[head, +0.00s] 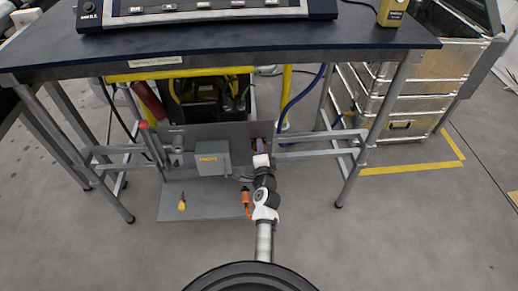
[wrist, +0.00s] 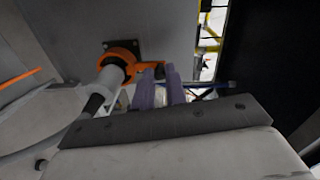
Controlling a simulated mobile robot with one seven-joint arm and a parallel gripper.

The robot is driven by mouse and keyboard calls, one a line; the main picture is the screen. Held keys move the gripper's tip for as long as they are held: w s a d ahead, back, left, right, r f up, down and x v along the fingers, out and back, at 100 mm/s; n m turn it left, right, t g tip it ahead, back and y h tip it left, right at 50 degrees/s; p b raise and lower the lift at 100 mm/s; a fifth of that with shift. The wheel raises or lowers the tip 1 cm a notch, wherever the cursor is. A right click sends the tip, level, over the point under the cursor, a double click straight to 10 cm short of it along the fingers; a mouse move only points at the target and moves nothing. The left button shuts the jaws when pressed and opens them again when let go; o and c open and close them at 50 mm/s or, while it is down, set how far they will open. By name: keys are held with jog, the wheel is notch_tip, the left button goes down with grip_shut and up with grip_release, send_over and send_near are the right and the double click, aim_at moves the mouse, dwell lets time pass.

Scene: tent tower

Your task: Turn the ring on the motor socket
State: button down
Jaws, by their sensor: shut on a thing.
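The orange ring (wrist: 124,54) sits around the motor socket on an upright grey panel (wrist: 70,25) in the wrist view. A pale cylindrical plug (wrist: 106,78) with a black cable end (wrist: 94,104) is at the socket. An orange tab reaches right from the ring to between my gripper's two purple fingers (wrist: 160,80). My gripper is shut on this tab. In the head view my gripper (head: 259,147) is low at the panel under the table, right of a grey box with yellow lettering (head: 212,160). The ring and socket are hidden there behind my gripper.
The dark table (head: 240,48) stands above, with metal legs on both sides. A grey base plate (head: 205,208) holds a yellow item (head: 182,203); an orange item (head: 246,198) is beside my arm. The front floor is clear.

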jog(key=shift+w+d+r, duration=0.1)
jog(key=shift+r, duration=0.05)
jog(key=c, duration=1.4)
grip_release()
jog(key=shift+c, duration=0.2)
jog(key=shift+s+f, duration=0.2)
jog(key=shift+s, duration=0.05)
